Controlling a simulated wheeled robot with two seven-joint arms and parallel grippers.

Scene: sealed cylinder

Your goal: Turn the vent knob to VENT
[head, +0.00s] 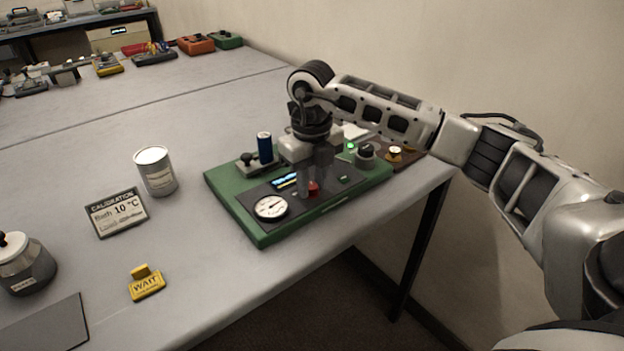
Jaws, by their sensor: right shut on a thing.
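A green test panel (262,238) lies on the grey table, with a dark inset plate on top. I cannot read a VENT mark or tell which way the knob points. A round white gauge (270,207) and a small lit display (285,180) sit on the dark plate. My left gripper is not in view.
A blue cylinder (265,147) stands at the panel's back left. A dark knob (366,151) and green light (351,147) are at its right end. A can (155,170), calibration sign (116,212) and yellow WAIT sign (146,284) stand left. The table edge is close in front.

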